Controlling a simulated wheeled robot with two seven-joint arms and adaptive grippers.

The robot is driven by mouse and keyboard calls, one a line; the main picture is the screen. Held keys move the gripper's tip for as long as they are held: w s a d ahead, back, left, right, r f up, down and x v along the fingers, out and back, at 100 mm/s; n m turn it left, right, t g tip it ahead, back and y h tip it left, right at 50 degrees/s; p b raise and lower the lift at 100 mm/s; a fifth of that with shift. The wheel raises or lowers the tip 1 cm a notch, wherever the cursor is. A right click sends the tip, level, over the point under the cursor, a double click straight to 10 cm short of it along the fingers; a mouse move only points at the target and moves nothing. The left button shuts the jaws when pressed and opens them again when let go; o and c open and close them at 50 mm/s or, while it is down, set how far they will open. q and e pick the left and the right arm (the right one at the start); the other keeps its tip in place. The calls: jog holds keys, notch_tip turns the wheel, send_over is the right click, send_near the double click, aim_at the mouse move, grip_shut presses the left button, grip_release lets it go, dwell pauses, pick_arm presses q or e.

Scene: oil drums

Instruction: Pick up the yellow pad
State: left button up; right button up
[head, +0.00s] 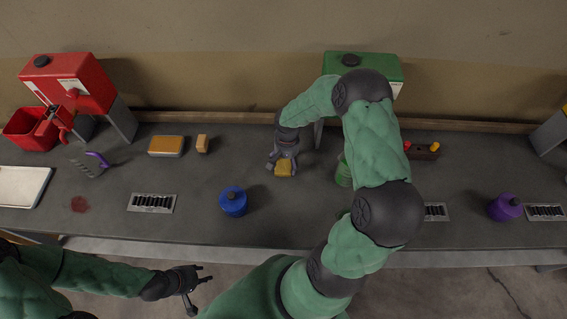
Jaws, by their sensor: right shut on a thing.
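The yellow pad (284,168) is a small yellow block near the middle of the grey bench. My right gripper (282,164) is shut on it, reaching in from above with the green-sleeved arm. I cannot tell whether the pad is touching the bench or lifted. My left gripper (192,278) is in front of the bench, low in the picture, with its fingers spread apart and empty.
On the bench are a yellow-topped block (166,146), a small tan block (202,143), a blue canister (233,201), a purple canister (505,207) and a purple-handled tool (92,164). A red drum (72,82) and green drum (385,66) stand behind. Bench between pad and blue canister is clear.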

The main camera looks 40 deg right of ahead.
aim_at(287, 162)
notch_tip(287, 162, up, 10)
jog(key=shift+p, duration=0.7)
jog(key=shift+c, duration=0.5)
